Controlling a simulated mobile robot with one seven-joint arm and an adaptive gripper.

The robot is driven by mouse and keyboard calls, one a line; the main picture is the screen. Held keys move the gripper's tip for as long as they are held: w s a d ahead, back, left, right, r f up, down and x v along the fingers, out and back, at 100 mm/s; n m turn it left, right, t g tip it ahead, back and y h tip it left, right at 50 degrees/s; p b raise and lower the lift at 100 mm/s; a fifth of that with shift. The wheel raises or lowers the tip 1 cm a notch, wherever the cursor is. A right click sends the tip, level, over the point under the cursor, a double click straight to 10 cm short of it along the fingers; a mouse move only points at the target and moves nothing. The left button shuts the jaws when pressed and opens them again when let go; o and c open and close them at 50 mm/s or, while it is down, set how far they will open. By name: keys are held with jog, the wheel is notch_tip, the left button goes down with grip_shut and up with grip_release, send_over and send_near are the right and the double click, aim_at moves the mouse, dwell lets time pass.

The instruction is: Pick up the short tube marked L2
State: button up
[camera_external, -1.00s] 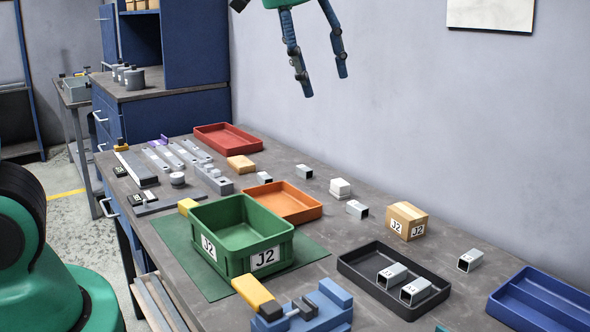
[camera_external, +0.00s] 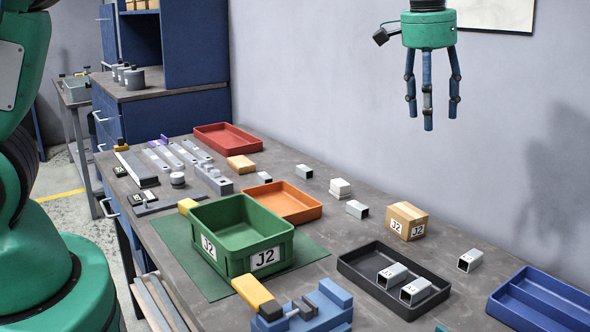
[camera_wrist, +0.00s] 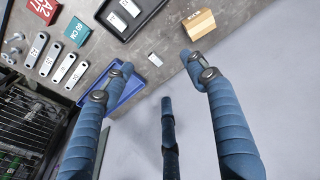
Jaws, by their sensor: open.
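Several short square metal tubes are in view; their small labels are too small to read surely, so I cannot tell which is L2. One marked tube (camera_external: 470,260) lies on the bench between the black tray and the blue tray; it also shows in the wrist view (camera_wrist: 155,59). Two more marked tubes, the rear tube (camera_external: 392,275) and the front tube (camera_external: 415,290), lie in the black tray (camera_external: 345,262). My gripper (camera_external: 431,117) hangs high above the bench, its blue fingers spread and empty; they also show in the wrist view (camera_wrist: 160,76).
A blue divided tray (camera_external: 540,300) stands right of the lone tube. A cardboard box marked J2 (camera_external: 408,220) stands behind the black tray. A green bin (camera_external: 240,238), orange tray (camera_external: 283,201) and blue vise (camera_external: 305,310) stand left. The wall (camera_external: 330,90) is close behind.

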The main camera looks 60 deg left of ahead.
jog(key=w+d+f+g+p, duration=0.1)
jog(key=w+d+f+p, duration=0.2)
jog(key=w+d+f, duration=0.35)
jog(key=p, duration=0.3)
send_over(474, 256)
notch_tip(474, 256, down, 12)
jog(key=r, duration=0.1)
jog(key=shift+f+g, duration=0.4)
jog(key=shift+f, duration=0.05)
jog(key=shift+f, duration=0.1)
jog(key=shift+f, duration=4.15)
jog(key=shift+f, duration=2.6)
jog(key=c, duration=1.3)
